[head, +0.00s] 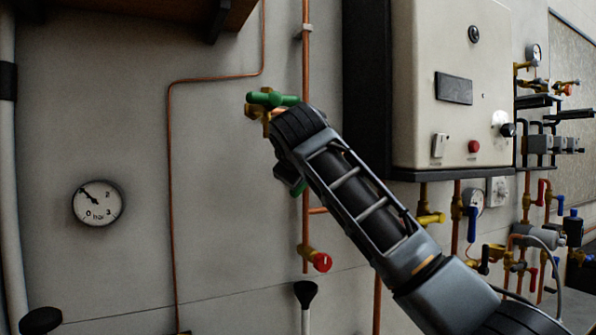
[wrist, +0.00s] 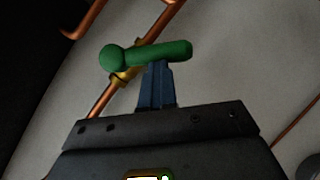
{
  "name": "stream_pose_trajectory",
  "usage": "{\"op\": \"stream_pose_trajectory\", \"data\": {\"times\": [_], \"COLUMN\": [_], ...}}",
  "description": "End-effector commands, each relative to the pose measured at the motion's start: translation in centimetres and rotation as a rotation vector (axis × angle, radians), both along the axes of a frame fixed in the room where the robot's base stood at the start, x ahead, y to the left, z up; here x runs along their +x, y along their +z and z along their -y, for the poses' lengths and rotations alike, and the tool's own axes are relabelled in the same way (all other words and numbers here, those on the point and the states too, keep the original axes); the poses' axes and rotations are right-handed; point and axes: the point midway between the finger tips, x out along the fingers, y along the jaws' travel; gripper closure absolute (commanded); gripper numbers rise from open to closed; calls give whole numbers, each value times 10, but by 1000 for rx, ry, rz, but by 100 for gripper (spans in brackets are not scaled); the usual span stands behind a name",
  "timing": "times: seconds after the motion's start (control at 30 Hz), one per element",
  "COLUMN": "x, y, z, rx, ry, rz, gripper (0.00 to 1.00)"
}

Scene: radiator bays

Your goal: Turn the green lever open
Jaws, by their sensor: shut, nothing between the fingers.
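The green lever (head: 264,98) sits on a brass valve (head: 266,115) on the vertical copper pipe, in the upper middle of the head view. It lies roughly across the pipe. In the wrist view the green lever (wrist: 158,54) has a round knob at its left end and a bar running right, above the brass valve body (wrist: 124,76). My gripper (wrist: 157,66) is shut and empty. Its fingertips are at the lower edge of the bar, right of the knob; I cannot tell whether they touch it. In the head view my arm hides the fingers.
A red-handled valve (head: 321,262) is lower on the pipe. A pressure gauge (head: 97,203) is on the wall at left. A cream boiler cabinet (head: 452,60) stands right of my arm, with several coloured valves beyond it. The wall left of the lever is mostly clear.

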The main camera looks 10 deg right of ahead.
Motion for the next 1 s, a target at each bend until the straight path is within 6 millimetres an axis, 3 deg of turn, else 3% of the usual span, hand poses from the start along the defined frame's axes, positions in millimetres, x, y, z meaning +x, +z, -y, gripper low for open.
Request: {"op": "stream_pose_trajectory", "data": {"times": [0.43,1.0], "x": [4,8], "y": [-31,-42], "z": [11,26], "rx": [-403,-706], "ry": [2,1], "rz": [111,199], "gripper": [100,100]}}
